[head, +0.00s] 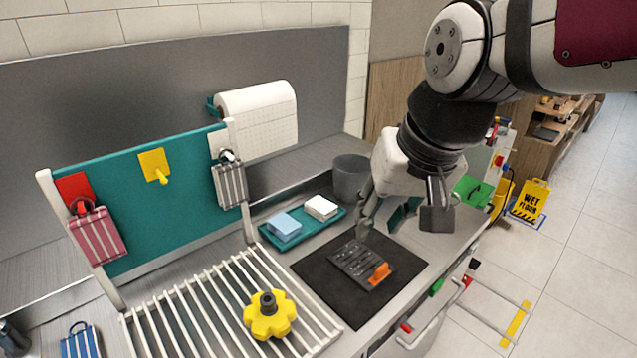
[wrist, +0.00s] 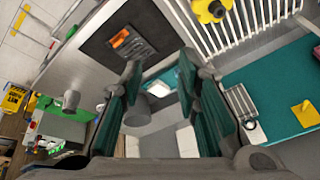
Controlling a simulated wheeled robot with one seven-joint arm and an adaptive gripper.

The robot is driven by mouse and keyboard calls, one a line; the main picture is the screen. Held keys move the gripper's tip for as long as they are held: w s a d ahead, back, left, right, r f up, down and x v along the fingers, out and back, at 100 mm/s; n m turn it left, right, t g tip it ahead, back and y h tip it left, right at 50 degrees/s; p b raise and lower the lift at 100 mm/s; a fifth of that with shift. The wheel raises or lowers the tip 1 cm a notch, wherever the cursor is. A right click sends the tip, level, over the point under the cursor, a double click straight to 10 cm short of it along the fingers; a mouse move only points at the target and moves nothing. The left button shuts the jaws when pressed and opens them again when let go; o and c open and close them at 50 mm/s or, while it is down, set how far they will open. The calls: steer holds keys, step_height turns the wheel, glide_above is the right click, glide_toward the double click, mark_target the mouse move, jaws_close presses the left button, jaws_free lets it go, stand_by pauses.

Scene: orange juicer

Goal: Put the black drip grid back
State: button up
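The black drip grid (head: 352,262) is a dark slotted plate with an orange tab, lying flat on a black mat (head: 330,298) on the counter. In the wrist view the grid (wrist: 138,46) lies on the mat at the upper middle, beyond my fingertips. My gripper (head: 402,222) hangs over the counter on the right side of the mat, apart from the grid. In the wrist view its two teal-padded fingers (wrist: 160,68) stand wide apart with nothing between them touching. The place where the grid belongs is not clear in either view.
A teal tray (head: 270,238) with a blue and a white block and a grey cup (head: 351,178) stand behind the mat. A white rack (head: 200,312) with a yellow knob (head: 270,322) lies left. Small grids hang on a teal board (head: 190,190). A green item (head: 472,191) is right.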

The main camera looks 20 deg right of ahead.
steer(key=s+n, duration=0.1)
steer(key=s+a+r+n+t, duration=0.1)
steer(key=s, duration=0.1)
steer(key=s+n, duration=0.1)
steer(key=s, duration=0.1)
steer(key=shift+s+a+r+h, duration=0.2)
steer(key=shift+a+r+h, duration=0.05)
steer(key=shift+h, duration=0.05)
